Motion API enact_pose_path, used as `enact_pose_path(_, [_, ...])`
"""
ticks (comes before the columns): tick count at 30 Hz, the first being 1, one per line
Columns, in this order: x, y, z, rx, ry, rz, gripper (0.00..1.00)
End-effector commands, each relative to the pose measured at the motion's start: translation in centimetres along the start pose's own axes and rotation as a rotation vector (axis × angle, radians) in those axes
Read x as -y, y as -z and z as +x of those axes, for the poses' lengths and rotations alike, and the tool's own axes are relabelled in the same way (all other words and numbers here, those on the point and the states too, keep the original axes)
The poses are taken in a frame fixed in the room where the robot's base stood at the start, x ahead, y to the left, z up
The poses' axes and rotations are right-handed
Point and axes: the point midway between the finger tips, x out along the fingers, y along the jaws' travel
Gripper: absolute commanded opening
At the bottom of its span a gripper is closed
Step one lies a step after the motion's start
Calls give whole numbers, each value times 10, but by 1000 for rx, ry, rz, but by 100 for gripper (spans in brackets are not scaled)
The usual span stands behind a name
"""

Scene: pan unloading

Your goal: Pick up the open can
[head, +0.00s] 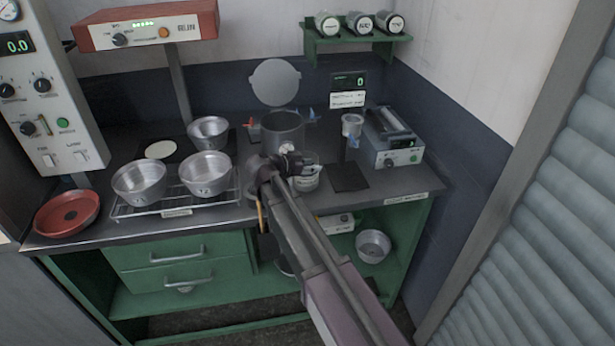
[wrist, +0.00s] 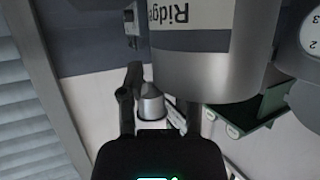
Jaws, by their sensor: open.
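In the head view a pale-labelled can (head: 308,183) stands on the counter right at the end of my arm, partly covered by it. My gripper (head: 291,163) is beside or just above it. In the wrist view, which is upside down, a large metal cylinder (wrist: 205,75) with a white label reading "Ridge" fills the upper middle, close to the camera; it looks like the can. My gripper (wrist: 161,92) is open, and the cylinder is not clamped in it. I cannot tell whether a finger touches it. The can's opening is hidden.
A pot (head: 283,131) stands behind my gripper. A small metal cup (head: 352,125) on a stand and a grey device (head: 393,140) are to the right. Metal bowls (head: 205,172) sit on a wire rack (head: 225,195) at left, by a red pan (head: 67,213).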

Motion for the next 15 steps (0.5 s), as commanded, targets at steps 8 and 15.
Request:
enact_pose_path(8, [0,0,-1,0,0,0,44])
enact_pose_path(15, [0,0,-1,0,1,0,0])
